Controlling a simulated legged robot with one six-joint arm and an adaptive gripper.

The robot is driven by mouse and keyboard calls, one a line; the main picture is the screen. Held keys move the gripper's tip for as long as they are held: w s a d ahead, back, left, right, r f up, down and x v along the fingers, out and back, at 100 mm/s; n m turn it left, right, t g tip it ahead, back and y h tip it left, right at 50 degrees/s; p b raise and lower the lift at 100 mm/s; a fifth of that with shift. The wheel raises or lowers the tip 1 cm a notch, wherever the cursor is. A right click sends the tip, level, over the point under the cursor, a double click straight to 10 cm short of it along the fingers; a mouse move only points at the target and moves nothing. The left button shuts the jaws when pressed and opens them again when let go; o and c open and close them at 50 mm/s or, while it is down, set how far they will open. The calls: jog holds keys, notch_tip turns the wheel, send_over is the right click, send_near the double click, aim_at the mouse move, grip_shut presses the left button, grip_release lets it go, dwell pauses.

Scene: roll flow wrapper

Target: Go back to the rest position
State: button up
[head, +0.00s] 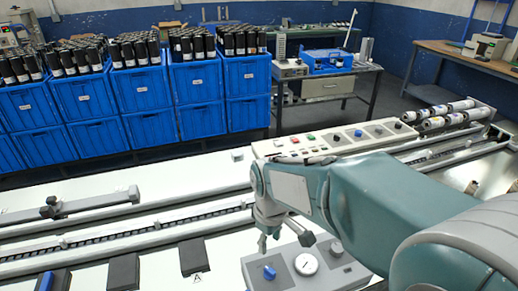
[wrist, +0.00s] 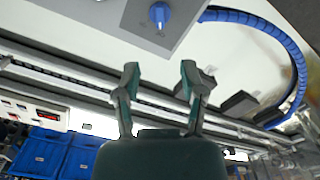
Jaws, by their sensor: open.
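My gripper (head: 284,240) is open and empty in the head view, above the white machine bed and just behind the grey gauge box (head: 340,275). In the wrist view my gripper (wrist: 160,82) shows two spread fingers with nothing between them. The grey box carries a blue knob (head: 269,272), a dial and a dark knob. The blue knob also shows in the wrist view (wrist: 159,14), beyond the fingertips and apart from them. My arm comes in from the right and hides part of the machine.
A long button panel (head: 335,140) lies behind my arm. Wrapped rolls (head: 446,113) sit at the right. Rails (head: 110,235) and dark blocks (head: 123,272) line the bed at left. Blue crates (head: 140,90) stand behind, near a side table (head: 325,88). A blue hose (wrist: 285,40) curves at right.

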jog(key=s+d+r+m+t, duration=0.5)
jog(key=s+d+r+m, duration=0.4)
jog(key=s+d, duration=0.2)
jog(key=shift+s+r+t, duration=0.3)
jog(key=shift+s+r, duration=0.05)
jog(key=shift+s, duration=0.55)
